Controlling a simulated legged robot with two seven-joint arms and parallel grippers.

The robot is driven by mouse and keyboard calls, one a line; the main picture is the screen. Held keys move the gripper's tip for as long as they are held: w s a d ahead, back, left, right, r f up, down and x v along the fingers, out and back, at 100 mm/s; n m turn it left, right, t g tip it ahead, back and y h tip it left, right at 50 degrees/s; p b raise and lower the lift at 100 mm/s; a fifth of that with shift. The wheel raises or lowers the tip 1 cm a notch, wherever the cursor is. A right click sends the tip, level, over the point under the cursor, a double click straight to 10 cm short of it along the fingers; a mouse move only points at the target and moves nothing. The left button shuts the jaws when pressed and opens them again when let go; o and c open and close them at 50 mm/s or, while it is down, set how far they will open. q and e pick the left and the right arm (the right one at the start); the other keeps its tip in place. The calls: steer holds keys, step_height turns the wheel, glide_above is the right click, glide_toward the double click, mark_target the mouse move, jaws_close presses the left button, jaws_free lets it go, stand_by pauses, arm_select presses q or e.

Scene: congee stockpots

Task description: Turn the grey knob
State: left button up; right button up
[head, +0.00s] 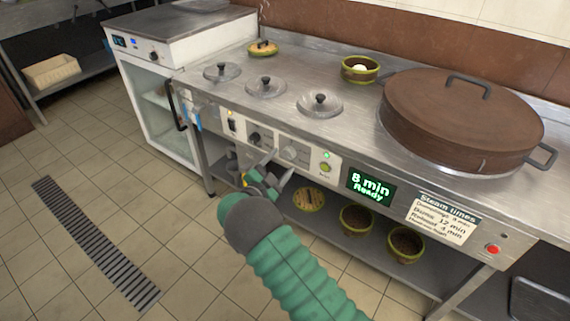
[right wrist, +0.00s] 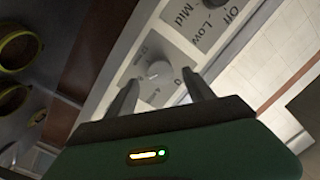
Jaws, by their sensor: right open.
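The grey knob (head: 290,153) sits on the front control panel of the steel counter, left of a button with a green light. In the right wrist view the knob (right wrist: 155,72) is on a pale plate, ahead of and between my fingers. My right gripper (head: 281,163) is in front of the panel, just below and left of the knob. It is open; its two fingers (right wrist: 160,92) stand apart with nothing held between them. I cannot tell whether either finger touches the knob. My left gripper is not in view.
A plate marked Off, Low and Mid (right wrist: 205,18) is beside the knob. A display (head: 370,188) reads "8 min Ready". A red button (head: 492,249) is at the panel's right. A large brown lid (head: 460,115) covers the counter's right. Baskets (head: 356,218) stand on the lower shelf.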

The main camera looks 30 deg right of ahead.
mark_target(287, 155)
steer(key=x, duration=0.2)
steer(key=shift+w+d+f+b, duration=0.1)
steer(key=shift+w+d+b, duration=0.1)
steer(key=shift+b, duration=0.1)
steer(key=shift+d, duration=0.35)
steer(key=shift+c, duration=0.3)
jaws_close()
steer(key=shift+r+n+p, duration=0.3)
steer(key=shift+n+p, duration=0.2)
steer(key=shift+p, duration=0.45)
steer(key=n+p, duration=0.4)
steer(key=shift+a+r, duration=0.1)
steer(key=n+p, duration=0.2)
steer(key=n, duration=0.1)
steer(key=shift+w+g+p, duration=0.1)
steer(key=shift+g+p, duration=0.25)
steer(key=shift+g, duration=0.05)
steer(key=shift+w+n+p, duration=0.1)
steer(key=shift+n+p, duration=0.5)
steer(key=shift+n, duration=0.9)
